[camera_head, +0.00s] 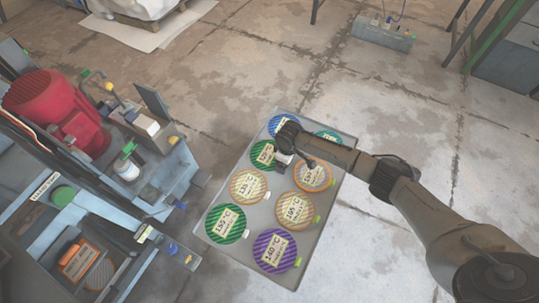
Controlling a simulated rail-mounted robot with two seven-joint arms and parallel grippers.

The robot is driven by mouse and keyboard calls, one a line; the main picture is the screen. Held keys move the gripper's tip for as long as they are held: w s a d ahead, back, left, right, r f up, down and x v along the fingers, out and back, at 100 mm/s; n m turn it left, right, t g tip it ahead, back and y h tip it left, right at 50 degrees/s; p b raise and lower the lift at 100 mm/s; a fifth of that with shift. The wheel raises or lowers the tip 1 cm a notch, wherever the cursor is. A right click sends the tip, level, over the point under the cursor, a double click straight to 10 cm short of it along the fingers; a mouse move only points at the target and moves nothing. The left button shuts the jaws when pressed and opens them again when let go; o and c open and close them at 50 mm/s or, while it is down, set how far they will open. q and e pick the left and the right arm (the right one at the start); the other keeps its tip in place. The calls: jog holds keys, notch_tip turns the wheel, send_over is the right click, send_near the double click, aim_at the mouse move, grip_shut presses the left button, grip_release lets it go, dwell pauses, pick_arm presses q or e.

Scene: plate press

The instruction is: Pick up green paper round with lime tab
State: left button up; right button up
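My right gripper (282,167) reaches in from the right and hangs over the tray, beside that back green round. Whether its fingers are open, or whether it touches the round, is unclear. My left gripper is not in view.
Other rounds on the tray are blue (280,124), teal (329,136), yellow-striped (249,186), orange-rimmed (313,178), tan (294,209) and purple (274,251). A machine with a red motor (58,105) stands left. Concrete floor beyond the tray is mostly clear.

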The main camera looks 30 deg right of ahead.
jog(key=c, duration=1.4)
jog(key=shift+r, duration=0.1)
